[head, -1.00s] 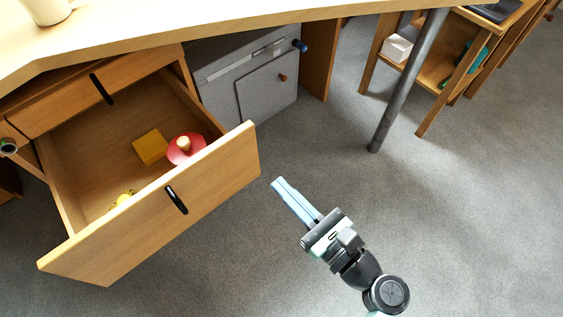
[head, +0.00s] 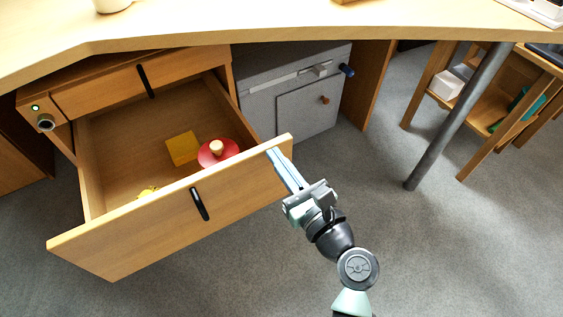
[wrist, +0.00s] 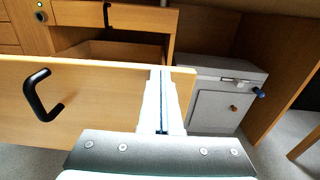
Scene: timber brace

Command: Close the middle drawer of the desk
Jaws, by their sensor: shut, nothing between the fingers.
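The middle drawer (head: 150,226) of the desk (head: 300,30) stands pulled far out. It holds a yellow block (head: 182,149), a red round thing with a pale knob (head: 218,152) and a small yellow item (head: 147,191). Its front has a black handle (head: 199,204), which also shows in the wrist view (wrist: 42,95). My gripper (head: 272,155) is shut and empty, with its tips at the right end of the drawer front. In the wrist view the fingers (wrist: 163,80) overlap the front panel near its right edge; I cannot tell whether they touch it.
A shut upper drawer (head: 100,92) with a black handle sits above. A grey cabinet (head: 300,100) stands under the desk, right of the drawer. A metal desk leg (head: 445,130) and a wooden shelf (head: 480,105) are farther right. The floor in front is clear.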

